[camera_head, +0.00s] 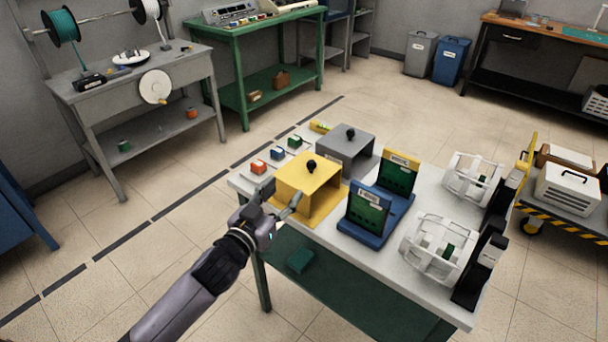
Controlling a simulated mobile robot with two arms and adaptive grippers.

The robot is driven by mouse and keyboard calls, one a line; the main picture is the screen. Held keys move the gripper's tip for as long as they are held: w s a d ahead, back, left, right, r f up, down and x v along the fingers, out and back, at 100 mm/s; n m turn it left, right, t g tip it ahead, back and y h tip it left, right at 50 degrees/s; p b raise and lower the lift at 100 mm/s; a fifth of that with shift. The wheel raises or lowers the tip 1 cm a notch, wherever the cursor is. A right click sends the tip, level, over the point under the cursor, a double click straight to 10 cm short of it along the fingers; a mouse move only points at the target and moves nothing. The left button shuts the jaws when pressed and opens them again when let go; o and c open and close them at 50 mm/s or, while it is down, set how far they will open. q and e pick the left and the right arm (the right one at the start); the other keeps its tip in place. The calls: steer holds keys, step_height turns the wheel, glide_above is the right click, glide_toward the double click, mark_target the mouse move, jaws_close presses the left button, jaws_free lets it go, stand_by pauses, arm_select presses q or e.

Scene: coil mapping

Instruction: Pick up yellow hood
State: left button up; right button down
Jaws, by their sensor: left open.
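The yellow hood (305,181) is a box-shaped cover with an open front and a black knob on top. It stands on a yellow mat (309,214) at the near left of the white table (424,197). My left gripper (281,200) is open at the hood's near left side, with its fingers close to the hood's lower side. I cannot tell whether they touch it. My right gripper is not in view.
A grey hood (349,150) stands behind the yellow one. Small coloured blocks (277,153) lie along the table's left edge. A cart (566,188) stands at right. The floor at left is clear.

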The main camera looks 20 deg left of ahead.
mark_target(309, 165)
arm_select(q)
steer(key=w, duration=0.2)
steer(key=w+d, duration=0.1)
steer(key=w, duration=0.2)
steer(key=w+p, duration=0.1)
steer(key=w, duration=0.2)
steer(key=shift+w+d+f, duration=0.15)
steer(key=shift+w+f, duration=0.05)
steer(key=w, duration=0.2)
steer(key=w+d+p, duration=0.1)
steer(key=w, duration=0.1)
steer(key=shift+w+d, duration=0.15)
steer(key=shift+w, duration=0.25)
steer(key=shift+w+d+f, duration=0.1)
steer(key=shift+w+f, duration=0.1)
steer(key=shift+w, duration=0.3)
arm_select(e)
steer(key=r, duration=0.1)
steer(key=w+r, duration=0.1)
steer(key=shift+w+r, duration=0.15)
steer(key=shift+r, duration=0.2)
arm_select(q)
steer(key=shift+c, duration=0.3)
jaws_close()
